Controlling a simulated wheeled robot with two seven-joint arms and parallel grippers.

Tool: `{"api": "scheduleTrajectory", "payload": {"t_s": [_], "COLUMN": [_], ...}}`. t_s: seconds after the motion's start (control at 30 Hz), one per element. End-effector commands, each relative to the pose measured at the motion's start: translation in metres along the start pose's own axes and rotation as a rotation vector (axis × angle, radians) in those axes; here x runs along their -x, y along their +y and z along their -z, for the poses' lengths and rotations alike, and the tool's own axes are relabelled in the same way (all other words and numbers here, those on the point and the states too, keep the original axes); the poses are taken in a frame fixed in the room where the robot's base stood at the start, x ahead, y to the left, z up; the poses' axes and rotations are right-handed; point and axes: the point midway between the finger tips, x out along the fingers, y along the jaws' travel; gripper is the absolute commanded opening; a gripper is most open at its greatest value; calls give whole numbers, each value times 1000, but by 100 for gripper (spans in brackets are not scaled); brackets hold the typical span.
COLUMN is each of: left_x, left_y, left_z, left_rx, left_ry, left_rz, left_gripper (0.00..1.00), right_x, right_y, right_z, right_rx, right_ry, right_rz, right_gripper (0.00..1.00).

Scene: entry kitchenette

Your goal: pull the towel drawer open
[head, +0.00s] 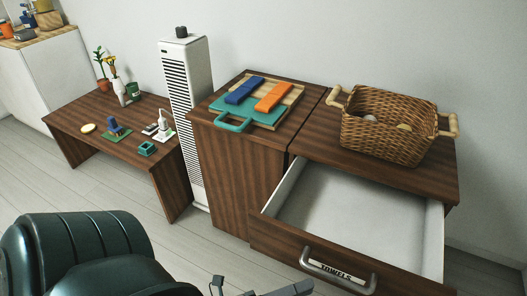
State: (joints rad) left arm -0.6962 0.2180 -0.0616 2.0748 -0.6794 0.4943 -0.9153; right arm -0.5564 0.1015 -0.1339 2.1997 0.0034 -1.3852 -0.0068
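The towel drawer (273,232) is pulled well out of the brown wooden cabinet at the right. Its pale interior shows and looks empty. Its front carries a grey bar handle (367,287) with a "TOWELS" label (336,272). My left gripper (250,291) shows only in part at the bottom edge, left of the handle and apart from it. Most of it is cut off by the frame, so its opening is unclear. My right gripper is not in view.
A wicker basket (385,135) with wooden handles stands on the cabinet above the drawer. A white tower heater (188,90) stands behind.

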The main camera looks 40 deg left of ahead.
Motion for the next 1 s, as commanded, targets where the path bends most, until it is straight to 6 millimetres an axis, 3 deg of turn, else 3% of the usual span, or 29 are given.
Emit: {"api": "scheduleTrajectory", "payload": {"t_s": [0.2, 0.43, 0.63, 1.0], "left_x": [45, 77, 87, 87], "left_y": [2, 2, 0, 0], "left_z": [0, 0, 0, 0], "left_rx": [3, 2, 1, 1], "left_ry": [-2, -2, -1, -1], "left_rz": [-4, -3, -1, 0], "left_gripper": [32, 32, 32, 32], "right_x": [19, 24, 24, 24], "right_y": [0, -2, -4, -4], "right_z": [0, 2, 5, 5], "right_rx": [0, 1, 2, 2], "right_ry": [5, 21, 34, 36], "right_rz": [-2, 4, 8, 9], "right_gripper": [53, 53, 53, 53]}}
